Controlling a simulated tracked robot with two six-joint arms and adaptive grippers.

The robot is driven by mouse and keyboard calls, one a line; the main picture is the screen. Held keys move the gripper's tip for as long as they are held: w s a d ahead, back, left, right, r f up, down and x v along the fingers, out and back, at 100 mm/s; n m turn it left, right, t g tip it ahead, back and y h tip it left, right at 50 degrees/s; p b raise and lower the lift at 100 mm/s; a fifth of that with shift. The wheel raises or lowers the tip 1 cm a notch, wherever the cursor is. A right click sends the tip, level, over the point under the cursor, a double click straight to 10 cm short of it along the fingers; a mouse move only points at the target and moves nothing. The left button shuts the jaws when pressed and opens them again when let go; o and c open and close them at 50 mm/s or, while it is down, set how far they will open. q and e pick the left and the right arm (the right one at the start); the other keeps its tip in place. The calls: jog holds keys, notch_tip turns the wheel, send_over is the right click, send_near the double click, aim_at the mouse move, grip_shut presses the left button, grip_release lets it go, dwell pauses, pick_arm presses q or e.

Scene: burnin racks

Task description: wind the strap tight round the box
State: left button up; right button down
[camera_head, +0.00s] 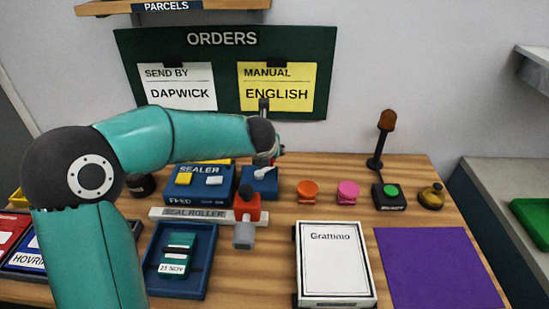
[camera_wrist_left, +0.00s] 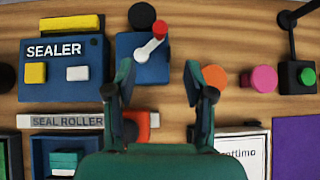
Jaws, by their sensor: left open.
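A white box labelled Grattimo (camera_head: 335,262) lies flat at the front middle of the table, with dark pieces at its left edge. Part of it shows at the bottom right in the wrist view (camera_wrist_left: 240,150). A blue block with a white crank lever (camera_head: 262,176) stands at the back; in the wrist view the lever (camera_wrist_left: 151,44) ends in a red knob. I cannot make out a strap on the box. My left gripper (camera_wrist_left: 164,95) is open and empty, its fingers apart over the table in front of the crank block. My right gripper is out of view.
A blue sealer (camera_head: 199,187), seal roller bar (camera_head: 192,214) and red-and-grey tool (camera_head: 245,222) stand left of the box. A blue tray (camera_head: 206,270) holds green pieces. Orange (camera_head: 308,190) and pink (camera_head: 348,191) spools, a green button (camera_head: 390,191) and a purple mat (camera_head: 437,265) are rightward.

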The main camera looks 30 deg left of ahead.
pick_arm(q)
jog(key=x, duration=1.5)
jog(key=shift+w+a+f, duration=0.1)
jog(key=shift+f, duration=0.05)
jog(key=shift+p, duration=0.3)
grip_shut()
